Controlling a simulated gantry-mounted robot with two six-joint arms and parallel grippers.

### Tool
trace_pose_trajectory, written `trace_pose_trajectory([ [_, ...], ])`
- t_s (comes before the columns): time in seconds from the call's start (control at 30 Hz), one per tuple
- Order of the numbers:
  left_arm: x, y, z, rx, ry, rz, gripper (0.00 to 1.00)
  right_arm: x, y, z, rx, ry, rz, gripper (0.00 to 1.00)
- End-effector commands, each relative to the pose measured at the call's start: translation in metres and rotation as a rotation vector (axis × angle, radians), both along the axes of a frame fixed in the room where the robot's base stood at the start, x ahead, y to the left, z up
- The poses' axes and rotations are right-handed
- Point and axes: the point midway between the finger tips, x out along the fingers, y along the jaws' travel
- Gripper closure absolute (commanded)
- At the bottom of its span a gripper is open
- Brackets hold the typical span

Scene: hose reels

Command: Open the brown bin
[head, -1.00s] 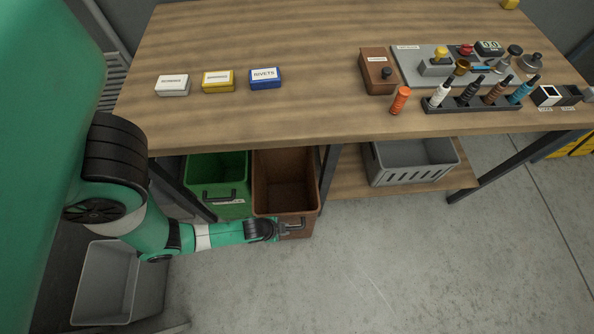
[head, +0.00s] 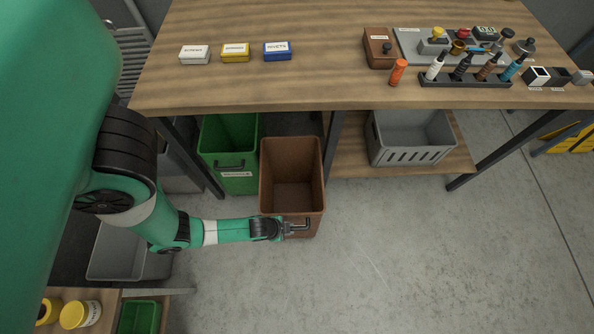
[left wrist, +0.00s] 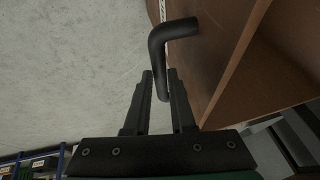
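The brown bin (head: 290,165), open at the top and empty inside as far as I can see, stands out from under the workbench's front edge. Its dark bent handle (left wrist: 157,50) is on its front face, and the bin's brown wall fills the right of the left wrist view (left wrist: 222,50). My left gripper (head: 300,227) is at the front of the bin. In the left wrist view its two fingers (left wrist: 161,85) are closed around the handle bar. My right gripper is not in view.
A green bin (head: 228,165) stands left of the brown one, under the wooden workbench (head: 330,85). A table leg (head: 333,150) is close on the right. A grey crate (head: 410,145) sits on the lower shelf. The floor in front is clear.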

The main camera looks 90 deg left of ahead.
Motion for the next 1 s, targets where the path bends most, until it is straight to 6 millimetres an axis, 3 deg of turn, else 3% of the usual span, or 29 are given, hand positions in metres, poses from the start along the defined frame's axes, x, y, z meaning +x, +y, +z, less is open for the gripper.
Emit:
trace_pose_trajectory([
  [0.03, -0.002, 0.0, -0.002, -0.001, 0.006, 0.001, 0.69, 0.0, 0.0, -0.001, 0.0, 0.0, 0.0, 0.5],
  [0.17, -0.001, 0.0, -0.001, -0.001, 0.004, 0.0, 0.48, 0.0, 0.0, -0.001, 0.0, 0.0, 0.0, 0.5],
  [0.47, -0.002, 0.0, 0.002, 0.0, 0.002, -0.001, 0.48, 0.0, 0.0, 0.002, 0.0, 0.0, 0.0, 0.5],
  [0.57, -0.005, -0.002, 0.013, 0.0, 0.002, -0.001, 0.48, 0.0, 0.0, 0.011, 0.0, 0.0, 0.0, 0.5],
  [0.8, -0.027, -0.011, 0.066, 0.0, 0.004, -0.005, 0.48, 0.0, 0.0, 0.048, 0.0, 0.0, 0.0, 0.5],
  [1.0, -0.042, -0.018, 0.098, 0.0, 0.004, -0.005, 0.48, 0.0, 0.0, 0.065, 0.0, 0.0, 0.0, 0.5],
])
